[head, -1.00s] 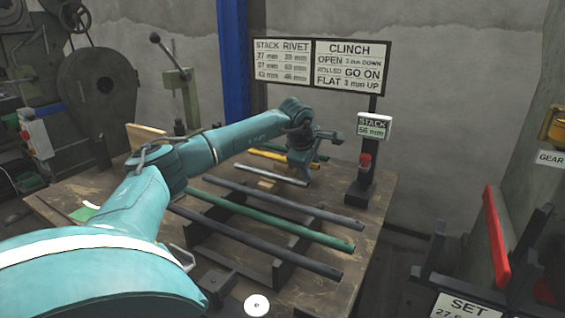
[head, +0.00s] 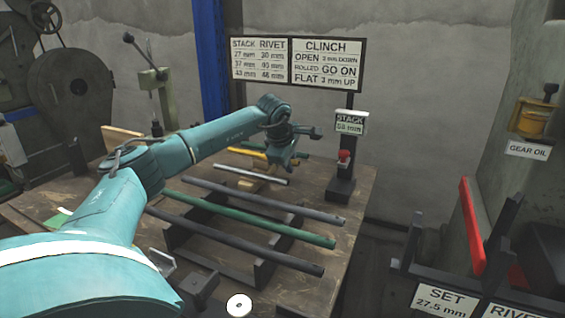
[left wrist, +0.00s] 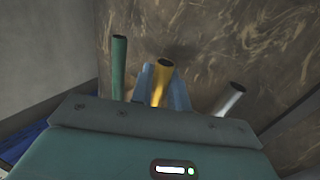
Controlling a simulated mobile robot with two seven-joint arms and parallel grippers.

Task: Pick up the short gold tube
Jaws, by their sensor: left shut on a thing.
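The short gold tube (left wrist: 159,84) stands out between the two blue fingers of my left gripper (left wrist: 160,88) in the left wrist view. The fingers are shut on it. In the head view part of the gold tube (head: 247,152) shows to the left of my left gripper (head: 283,160), which covers some of it. The gripper is over the back of the workbench. A silver tube (left wrist: 232,98) is to the right of the held tube and a green tube (left wrist: 119,66) to the left in the wrist view, both apart from the fingers. My right gripper is not in view.
Long green (head: 258,224) and dark tubes (head: 250,247) lie across dark supports on the workbench (head: 325,276), in front of the silver tube (head: 252,174). The stack display post (head: 344,165) stands at the right edge. A red bar (head: 472,225) is further right.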

